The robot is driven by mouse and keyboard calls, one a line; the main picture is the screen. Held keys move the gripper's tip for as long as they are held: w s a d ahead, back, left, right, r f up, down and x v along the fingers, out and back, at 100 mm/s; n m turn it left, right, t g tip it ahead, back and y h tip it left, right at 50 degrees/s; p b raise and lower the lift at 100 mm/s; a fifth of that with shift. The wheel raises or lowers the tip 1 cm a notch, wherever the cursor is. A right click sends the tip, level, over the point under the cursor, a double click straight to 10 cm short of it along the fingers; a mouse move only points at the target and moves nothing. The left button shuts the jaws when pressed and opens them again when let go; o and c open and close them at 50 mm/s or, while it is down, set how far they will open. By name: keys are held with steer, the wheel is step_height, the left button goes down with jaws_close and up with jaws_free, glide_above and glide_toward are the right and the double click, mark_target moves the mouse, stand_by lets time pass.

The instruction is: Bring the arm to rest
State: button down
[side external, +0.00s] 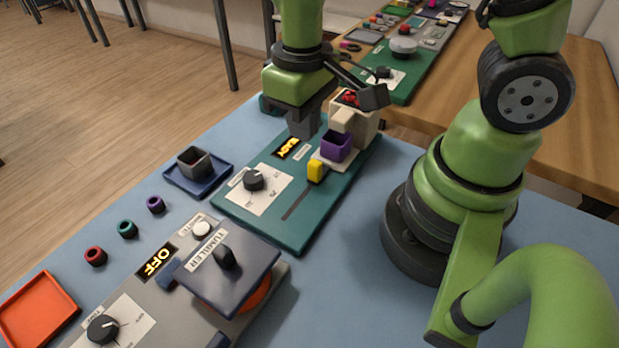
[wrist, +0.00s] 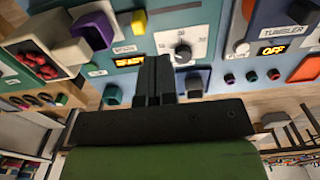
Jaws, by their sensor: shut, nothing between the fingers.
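My gripper (side external: 303,128) hangs pointing down above the far left edge of the teal panel (side external: 290,232), beside its lit display (side external: 286,148). Its fingers are together and hold nothing. In the wrist view the closed dark fingers (wrist: 154,78) stand in front of the panel and cover part of it; the dial (wrist: 182,54) shows just right of them. The fingers appear clear of the things around them, though the exact height is hard to tell.
A beige hopper (side external: 366,121) with red pieces and a purple bin (side external: 336,146) stand right of my gripper. A yellow slider (side external: 315,170) is nearby. The tumbler's dark lid (side external: 203,271), its "OFF" display (side external: 157,262), a blue tray (side external: 176,186) holding a grey cup, several rings and an orange tray (side external: 38,312) lie nearer.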

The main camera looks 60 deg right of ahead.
steer(key=shift+r, duration=0.55)
steer(key=s+d+r+m+t+y, duration=0.1)
steer(key=s+r+m+t, duration=0.1)
steer(key=r, duration=0.6)
steer(key=s+r+m+t+y, duration=0.1)
steer(key=s+r+m+t, duration=0.1)
steer(key=s+r+t, duration=0.3)
step_height(320, 180, up, 3)
steer(key=shift+s+d+r, duration=0.1)
steer(key=shift+s+d, duration=0.2)
steer(key=shift+d, duration=0.05)
